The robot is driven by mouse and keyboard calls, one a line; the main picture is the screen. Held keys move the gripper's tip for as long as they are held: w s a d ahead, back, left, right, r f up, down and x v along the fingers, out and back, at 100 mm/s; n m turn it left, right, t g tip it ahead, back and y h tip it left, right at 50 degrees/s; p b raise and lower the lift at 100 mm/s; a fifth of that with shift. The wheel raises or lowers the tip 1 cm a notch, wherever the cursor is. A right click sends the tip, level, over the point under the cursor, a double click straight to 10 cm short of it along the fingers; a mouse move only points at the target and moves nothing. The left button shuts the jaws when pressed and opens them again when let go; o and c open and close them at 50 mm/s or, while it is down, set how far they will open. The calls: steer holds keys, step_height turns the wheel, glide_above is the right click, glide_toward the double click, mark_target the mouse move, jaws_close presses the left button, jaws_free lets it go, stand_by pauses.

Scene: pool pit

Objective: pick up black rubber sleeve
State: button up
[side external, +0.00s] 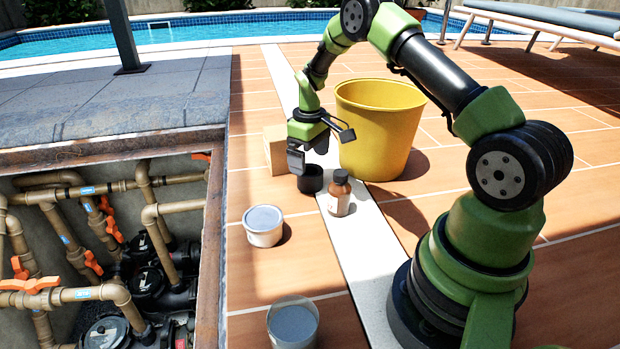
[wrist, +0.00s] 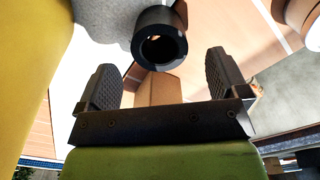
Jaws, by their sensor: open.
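The black rubber sleeve (side external: 310,181) is a short, dark, hollow cylinder standing on the deck by the pale strip in the side view. In the wrist view the sleeve (wrist: 160,42) shows its round open end, just beyond the fingertips and roughly midway between them. My gripper (side external: 302,163) is close above the sleeve in the side view and partly overlaps it. In the wrist view my gripper (wrist: 161,63) has its two ridged fingers wide apart with nothing held. I cannot tell the exact gap to the sleeve.
A brown bottle (side external: 339,195) stands close right of the sleeve. A cardboard box (side external: 277,152) and a large yellow bucket (side external: 378,128) are behind. A grey-topped tub (side external: 264,226) and a jar (side external: 292,324) are in front. An open pipe pit (side external: 100,250) lies left.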

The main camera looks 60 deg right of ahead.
mark_target(308, 173)
step_height(308, 173, down, 5)
steer(key=shift+w+f, duration=0.1)
steer(key=shift+w, duration=0.05)
steer(key=c, duration=1.2)
